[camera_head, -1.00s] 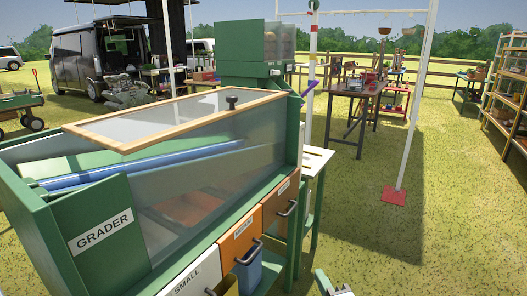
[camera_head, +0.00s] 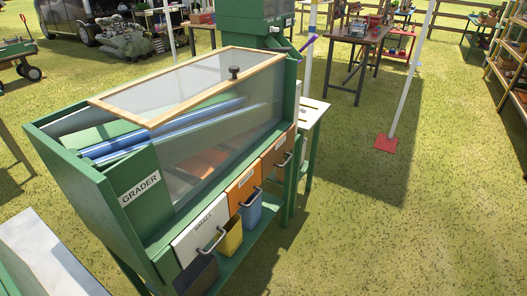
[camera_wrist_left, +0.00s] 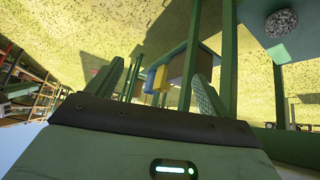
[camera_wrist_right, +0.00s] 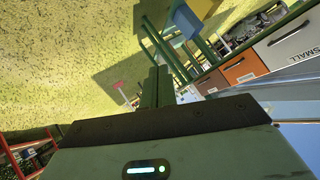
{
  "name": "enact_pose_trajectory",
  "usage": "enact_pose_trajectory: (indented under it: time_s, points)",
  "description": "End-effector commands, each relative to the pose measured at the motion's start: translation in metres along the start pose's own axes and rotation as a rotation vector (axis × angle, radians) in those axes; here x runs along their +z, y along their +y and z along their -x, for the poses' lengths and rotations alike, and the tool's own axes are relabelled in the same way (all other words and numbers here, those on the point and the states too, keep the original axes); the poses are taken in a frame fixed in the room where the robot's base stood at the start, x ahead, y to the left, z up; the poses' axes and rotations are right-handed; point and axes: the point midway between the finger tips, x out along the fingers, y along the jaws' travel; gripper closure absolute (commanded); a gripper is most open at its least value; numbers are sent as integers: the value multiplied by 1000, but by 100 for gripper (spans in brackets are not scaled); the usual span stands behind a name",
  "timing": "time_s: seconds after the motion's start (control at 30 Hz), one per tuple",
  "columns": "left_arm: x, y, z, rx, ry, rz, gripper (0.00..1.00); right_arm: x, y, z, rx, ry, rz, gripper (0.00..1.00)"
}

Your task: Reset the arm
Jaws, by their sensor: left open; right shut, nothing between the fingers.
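My left gripper (camera_wrist_left: 160,88) shows in the left wrist view with its two green fingers spread apart and nothing between them. Behind it are green legs and yellow and blue bins. My right gripper (camera_wrist_right: 156,88) shows in the right wrist view with its fingers together, empty, over the grass. Neither gripper shows in the head view now. The green grader (camera_head: 112,215) stands at the left of the head view, with its wood-framed clear lid (camera_head: 190,85) on top.
White and orange drawers (camera_head: 243,187) line the grader's front, above a yellow bin (camera_head: 230,238) and a blue bin (camera_head: 251,211). A grey-topped green object (camera_head: 45,255) is at lower left. A pole on a red base (camera_head: 386,143) stands to the right. The grass at lower right is clear.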

Motion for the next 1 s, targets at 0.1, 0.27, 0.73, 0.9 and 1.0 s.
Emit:
enact_pose_trajectory:
  time_s: [0.1, 0.27, 0.73, 0.9, 1.0]
  points:
    - [-39, -3, 14, -8, 68, -9, 20, 10, 2, 52, 29, -57, 176, 100]
    - [-62, -4, 25, -14, 106, -15, 20, 28, 8, 102, 48, -126, 369, 100]
    - [-70, -3, 29, -17, 122, -9, 20, 45, 14, 132, 55, -180, 493, 100]
    - [-70, -3, 29, -17, 122, -9, 20, 45, 14, 132, 55, -180, 493, 100]
    - [-70, -3, 29, -17, 122, -9, 20, 45, 14, 132, 55, -180, 493, 100]
